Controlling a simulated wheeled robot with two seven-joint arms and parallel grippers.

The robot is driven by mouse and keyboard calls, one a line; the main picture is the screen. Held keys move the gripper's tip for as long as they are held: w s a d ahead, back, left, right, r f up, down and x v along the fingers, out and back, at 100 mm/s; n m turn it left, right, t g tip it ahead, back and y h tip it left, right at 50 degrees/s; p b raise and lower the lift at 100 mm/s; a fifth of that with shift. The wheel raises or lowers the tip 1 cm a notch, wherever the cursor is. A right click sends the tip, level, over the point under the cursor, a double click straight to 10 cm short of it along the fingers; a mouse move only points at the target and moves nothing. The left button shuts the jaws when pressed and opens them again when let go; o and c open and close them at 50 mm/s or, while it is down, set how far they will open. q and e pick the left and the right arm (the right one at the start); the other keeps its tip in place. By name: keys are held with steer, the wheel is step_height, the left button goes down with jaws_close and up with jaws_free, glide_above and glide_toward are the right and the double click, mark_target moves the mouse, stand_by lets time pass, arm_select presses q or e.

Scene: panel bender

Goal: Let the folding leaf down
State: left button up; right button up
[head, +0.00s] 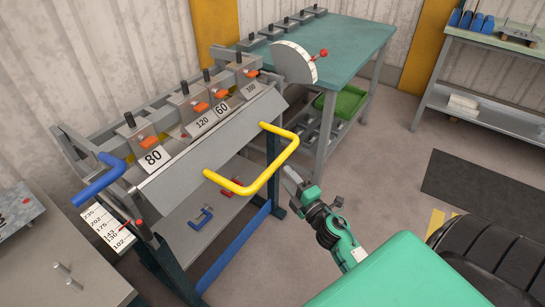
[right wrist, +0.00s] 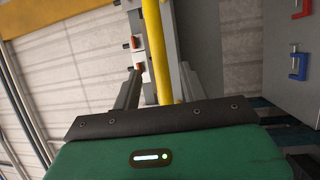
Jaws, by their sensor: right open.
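The folding leaf (head: 215,150) is the long grey plate along the front of the bender, its face sloping. A yellow U-shaped handle (head: 268,178) sticks out from it toward me. My right gripper (head: 291,177) is open and empty just right of the handle's outer bar, apparently not around it. My left gripper is not in view.
The bender has a blue handle (head: 100,180), numbered segments (head: 153,157) and an angle dial (head: 295,62) with a red knob. A green-topped table (head: 340,45) stands behind, a grey bench (head: 60,260) at left.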

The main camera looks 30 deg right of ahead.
steer(key=w, duration=0.2)
steer(key=w+p, duration=0.1)
steer(key=w, duration=0.2)
steer(key=w+r, duration=0.1)
steer(key=w, duration=0.2)
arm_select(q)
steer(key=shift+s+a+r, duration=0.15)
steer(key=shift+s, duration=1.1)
arm_select(e)
steer(key=shift+w, duration=0.45)
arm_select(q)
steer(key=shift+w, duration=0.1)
arm_select(e)
steer(key=shift+f, duration=0.1)
jaws_close()
